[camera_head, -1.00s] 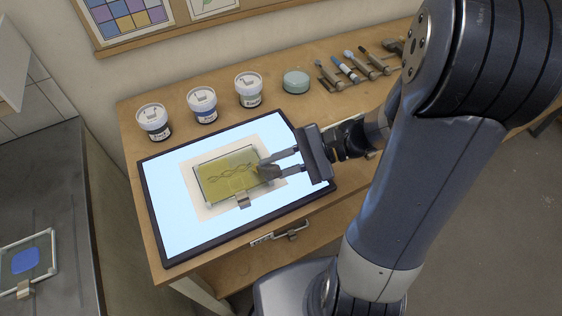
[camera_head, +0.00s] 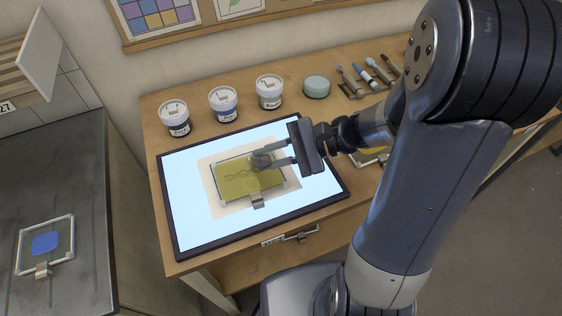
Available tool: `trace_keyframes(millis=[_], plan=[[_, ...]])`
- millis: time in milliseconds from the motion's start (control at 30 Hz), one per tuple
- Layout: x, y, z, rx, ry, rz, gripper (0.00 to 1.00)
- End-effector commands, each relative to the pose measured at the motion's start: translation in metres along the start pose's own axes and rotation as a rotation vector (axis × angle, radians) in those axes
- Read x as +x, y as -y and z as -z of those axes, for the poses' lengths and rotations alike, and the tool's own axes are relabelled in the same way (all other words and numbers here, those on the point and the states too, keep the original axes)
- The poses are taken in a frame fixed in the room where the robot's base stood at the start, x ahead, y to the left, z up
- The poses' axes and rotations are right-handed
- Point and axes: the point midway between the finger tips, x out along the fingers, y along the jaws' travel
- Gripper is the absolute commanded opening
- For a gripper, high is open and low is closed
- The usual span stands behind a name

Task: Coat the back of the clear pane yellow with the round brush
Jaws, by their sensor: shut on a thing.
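The pane (camera_head: 236,188) lies on a pale sheet on the lit panel. It looks yellow over nearly all of its visible face, with dark wavy lines showing through. A metal clip (camera_head: 257,201) sits at its front edge. My gripper (camera_head: 262,161) is low over the back right part of the pane, shut on a small greyish tool that looks like the brush. The fingers hide most of it and part of the pane, and I cannot tell whether its tip touches the glass.
The lit panel (camera_head: 187,225) has a dark raised frame. Three lidded jars (camera_head: 223,104) and a green round tin (camera_head: 316,87) stand behind it. Several brushes (camera_head: 366,74) rest at the back right. A blue-marked framed pane (camera_head: 45,243) lies on the left counter.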

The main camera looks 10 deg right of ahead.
Motion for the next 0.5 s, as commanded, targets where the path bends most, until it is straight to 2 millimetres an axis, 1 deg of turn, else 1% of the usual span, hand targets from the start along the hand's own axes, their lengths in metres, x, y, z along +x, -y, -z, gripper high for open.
trace_keyframes(millis=[100, 200, 500], plan=[[0.0088, 0.0077, 0.0042, -0.001, 0.001, -0.002, 0.00], [0.0125, 0.0118, 0.0058, 0.000, 0.001, 0.000, 0.00], [0.0130, 0.0124, 0.0062, 0.000, 0.000, 0.001, 0.00]])
